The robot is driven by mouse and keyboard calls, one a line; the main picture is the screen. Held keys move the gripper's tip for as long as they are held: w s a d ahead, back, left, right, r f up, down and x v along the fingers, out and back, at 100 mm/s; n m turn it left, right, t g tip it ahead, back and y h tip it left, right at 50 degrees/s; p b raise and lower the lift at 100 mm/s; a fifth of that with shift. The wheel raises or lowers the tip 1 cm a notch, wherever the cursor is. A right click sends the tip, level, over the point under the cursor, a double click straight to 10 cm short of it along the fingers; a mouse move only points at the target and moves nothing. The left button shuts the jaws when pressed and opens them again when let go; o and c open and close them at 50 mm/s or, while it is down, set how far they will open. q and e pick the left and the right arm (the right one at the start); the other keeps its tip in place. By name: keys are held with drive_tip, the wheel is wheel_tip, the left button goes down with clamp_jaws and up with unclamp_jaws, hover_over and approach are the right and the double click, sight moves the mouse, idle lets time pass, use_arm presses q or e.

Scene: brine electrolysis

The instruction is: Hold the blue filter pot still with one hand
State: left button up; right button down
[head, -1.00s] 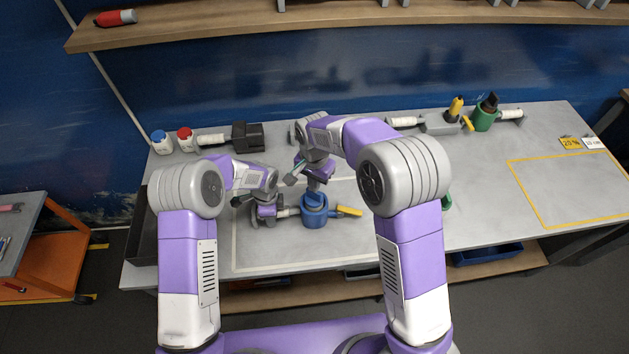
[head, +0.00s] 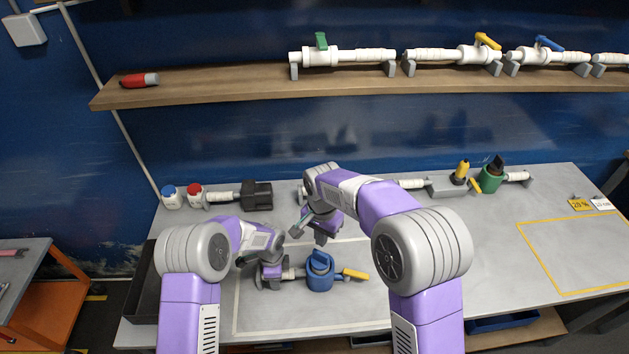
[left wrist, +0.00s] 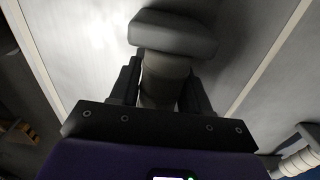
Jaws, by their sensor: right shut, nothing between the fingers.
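The blue filter pot (head: 320,276) stands upright on the grey bench, with a blue top piece, a yellow handle (head: 355,273) to its right and a pale side stub to its left. My left gripper (head: 272,272) is at the stub's left end. In the left wrist view its dark fingers (left wrist: 157,90) lie along both sides of a pale round stub with a grey end block (left wrist: 172,35) and appear closed on it. My right gripper (head: 320,239) is shut and empty, pointing down just above the pot's top. The exact gap is hard to judge.
Blue-capped (head: 171,197) and red-capped (head: 195,195) bottles stand at the back left. A green pot (head: 490,180) stands at the back right. A yellow-outlined area (head: 575,250) on the right is empty. A shelf (head: 230,88) with valve pipes runs above the bench.

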use_arm(q)
drive_tip(key=o, duration=0.4)
drive_tip(key=shift+c, duration=0.2)
wheel_tip(320, 180, up, 12)
drive_tip(key=shift+r, duration=0.1)
idle(0.4)
